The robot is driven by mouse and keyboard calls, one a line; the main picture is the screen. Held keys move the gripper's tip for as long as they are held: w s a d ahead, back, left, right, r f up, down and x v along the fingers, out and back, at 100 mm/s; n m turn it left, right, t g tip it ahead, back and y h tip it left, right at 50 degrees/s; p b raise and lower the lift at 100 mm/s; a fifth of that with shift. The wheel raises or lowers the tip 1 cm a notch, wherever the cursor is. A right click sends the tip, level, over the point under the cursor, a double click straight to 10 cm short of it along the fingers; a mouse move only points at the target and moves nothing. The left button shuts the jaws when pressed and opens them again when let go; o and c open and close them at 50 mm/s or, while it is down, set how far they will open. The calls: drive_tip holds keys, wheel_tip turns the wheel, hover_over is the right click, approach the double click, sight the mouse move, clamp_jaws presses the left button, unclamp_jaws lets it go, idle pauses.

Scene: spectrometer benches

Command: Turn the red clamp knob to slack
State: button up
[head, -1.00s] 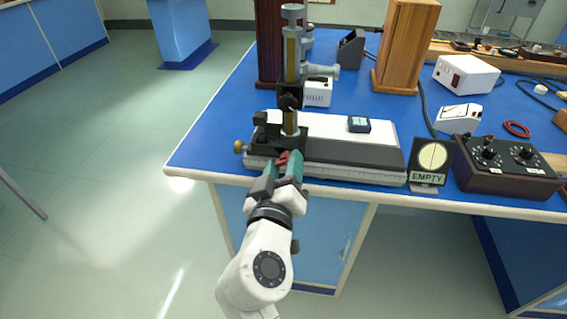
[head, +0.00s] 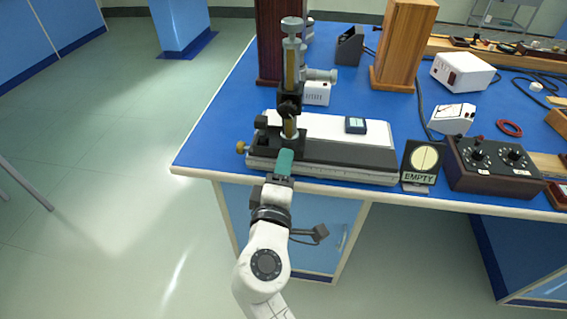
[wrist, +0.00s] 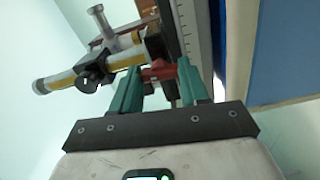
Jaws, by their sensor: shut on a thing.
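The red clamp knob (wrist: 160,70) shows in the wrist view between the two green fingers of my gripper (wrist: 158,80). The fingers are shut on it. In the head view my gripper (head: 284,160) reaches the front of the bench instrument and hides the knob. The knob sits at the foot of a black and brass column (head: 291,70) on a carriage. The carriage stands on a long grey rail base (head: 345,160) with a scale along its front. The column also shows in the wrist view (wrist: 75,75), tilted by the camera's roll.
A brass knob (head: 241,147) sticks out at the base's left end. A sign reading EMPTY (head: 420,165) and a dark dial box (head: 495,168) stand to the right. A small dark device (head: 355,125) rests on the base. The floor at left is open.

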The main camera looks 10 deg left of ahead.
drive_tip(key=shift+n, duration=0.6)
drive_tip(key=shift+f+p, duration=0.1)
drive_tip(key=shift+p, duration=0.2)
drive_tip(key=o, duration=1.1)
drive_tip(key=shift+c, duration=0.2)
drive_tip(key=s, duration=1.1)
drive_tip(key=shift+a, duration=0.2)
drive_tip(key=shift+w, duration=0.1)
